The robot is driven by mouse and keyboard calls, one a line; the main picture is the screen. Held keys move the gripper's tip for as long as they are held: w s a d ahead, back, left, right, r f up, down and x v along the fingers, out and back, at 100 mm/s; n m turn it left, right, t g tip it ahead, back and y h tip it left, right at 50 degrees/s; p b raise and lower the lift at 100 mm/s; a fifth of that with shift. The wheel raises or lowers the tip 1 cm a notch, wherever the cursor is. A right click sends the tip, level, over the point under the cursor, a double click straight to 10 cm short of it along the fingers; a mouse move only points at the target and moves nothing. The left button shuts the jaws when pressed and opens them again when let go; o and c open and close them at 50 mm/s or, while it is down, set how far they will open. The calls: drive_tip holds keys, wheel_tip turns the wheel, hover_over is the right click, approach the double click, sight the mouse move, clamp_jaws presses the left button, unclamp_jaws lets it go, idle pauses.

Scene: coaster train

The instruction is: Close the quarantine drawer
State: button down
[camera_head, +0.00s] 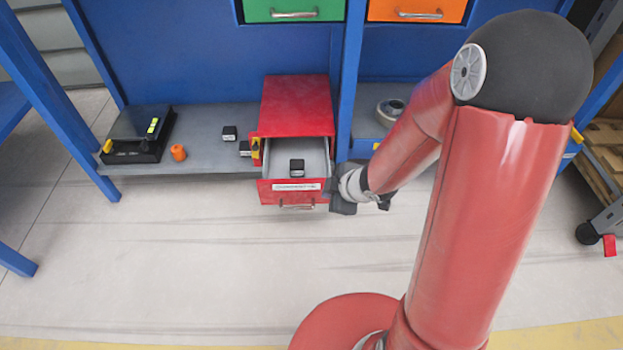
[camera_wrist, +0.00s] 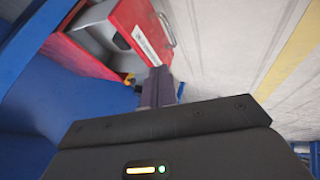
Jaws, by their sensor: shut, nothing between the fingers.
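The quarantine drawer (camera_head: 292,191) is the red drawer of a small red cabinet (camera_head: 297,101) on the grey lower shelf. It is pulled out, with a white label and a metal handle on its front. A small black block (camera_head: 297,168) lies inside it. My gripper (camera_head: 343,203) is at the right end of the drawer front in the head view, its fingers partly hidden by my wrist. In the wrist view the shut, empty fingers (camera_wrist: 156,88) point toward the drawer front (camera_wrist: 146,35). I cannot tell whether they touch it.
A blue post (camera_head: 347,85) stands right of the cabinet. Left on the shelf are a black scale-like device (camera_head: 138,137), an orange cylinder (camera_head: 178,152) and small black blocks (camera_head: 229,133). A tape roll (camera_head: 391,110) lies right. The floor in front is clear.

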drive_tip(key=b, duration=0.4)
approach(308, 186)
wheel_tip(308, 186, down, 4)
drive_tip(key=s+a, duration=0.2)
drive_tip(key=shift+w+f+p, duration=0.15)
drive_tip(key=shift+w+p, duration=0.15)
drive_tip(key=shift+w, duration=1.85)
drive_tip(key=shift+w, duration=0.1)
